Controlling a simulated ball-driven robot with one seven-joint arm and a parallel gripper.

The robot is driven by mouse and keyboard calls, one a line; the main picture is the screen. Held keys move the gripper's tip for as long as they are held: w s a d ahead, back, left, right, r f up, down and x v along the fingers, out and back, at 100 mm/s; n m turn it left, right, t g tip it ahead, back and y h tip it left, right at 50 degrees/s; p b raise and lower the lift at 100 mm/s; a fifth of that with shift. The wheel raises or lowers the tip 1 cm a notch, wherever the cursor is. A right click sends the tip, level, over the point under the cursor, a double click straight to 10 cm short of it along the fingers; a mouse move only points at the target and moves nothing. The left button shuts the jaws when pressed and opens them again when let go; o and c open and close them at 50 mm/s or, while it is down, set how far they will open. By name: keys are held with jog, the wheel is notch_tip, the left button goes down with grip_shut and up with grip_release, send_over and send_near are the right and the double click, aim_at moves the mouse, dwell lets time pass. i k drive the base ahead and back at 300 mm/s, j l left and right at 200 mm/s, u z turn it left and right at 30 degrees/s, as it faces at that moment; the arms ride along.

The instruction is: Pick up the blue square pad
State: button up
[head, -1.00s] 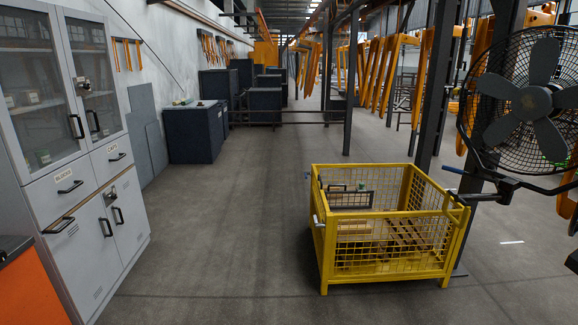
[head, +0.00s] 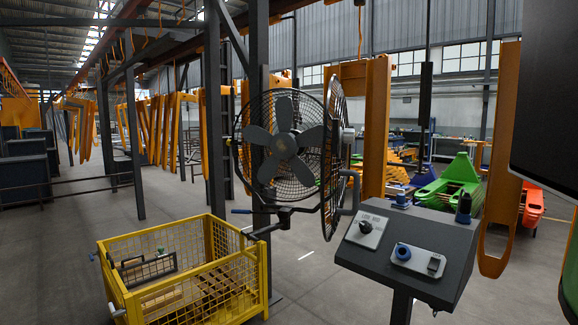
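I cannot make out a blue square pad for certain in the head view. A small blue item (head: 401,201) sits on the top edge of the dark control panel (head: 408,247), too small to tell its shape. A dark blue upright item (head: 463,209) stands to its right on the same panel. A blue round knob (head: 403,251) is on the panel's sloped face. My gripper is not in view.
A yellow mesh crate (head: 262,272) stands on the floor at the lower left. A large black fan (head: 285,147) is on a post behind it. Orange frames hang at left and right. A dark screen-like slab (head: 546,100) fills the upper right. Grey floor is open at left.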

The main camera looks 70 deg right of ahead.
aim_at(400, 204)
jog(key=z, duration=1.75)
jog(key=i+l, duration=0.2)
jog(key=l, duration=0.2)
jog(key=i+l+z, duration=0.1)
jog(key=l, duration=0.35)
jog(key=i+l, duration=0.5)
jog(key=l, duration=0.3)
jog(key=i+l+z, duration=0.1)
jog(key=l, duration=0.3)
jog(key=i+l, duration=0.3)
jog(key=l+z, duration=0.05)
jog(key=l, duration=0.05)
